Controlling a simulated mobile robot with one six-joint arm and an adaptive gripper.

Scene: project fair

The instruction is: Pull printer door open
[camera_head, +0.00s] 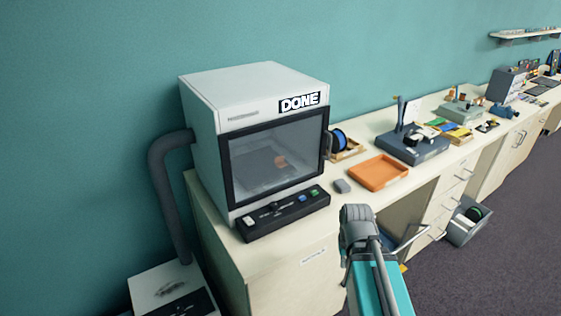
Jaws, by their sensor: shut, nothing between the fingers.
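The printer (255,90) is a white box-shaped machine with a "DONE" label (300,102) on its upper front. It stands at the left end of the bench. Its dark-framed, see-through door (262,186) is closed on the front. A small orange-brown object (280,162) shows inside through the door. A grey and teal part of my arm rises at the bottom centre, in front of the bench and right of the printer. I cannot make out my gripper in this view.
A black control panel (285,211) with buttons juts out below the door. A small grey object (342,186) and an orange tray (378,173) lie to its right. A blue spool (340,140) stands beside the printer. A grey bin (466,226) sits by the cabinets; open floor lies right.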

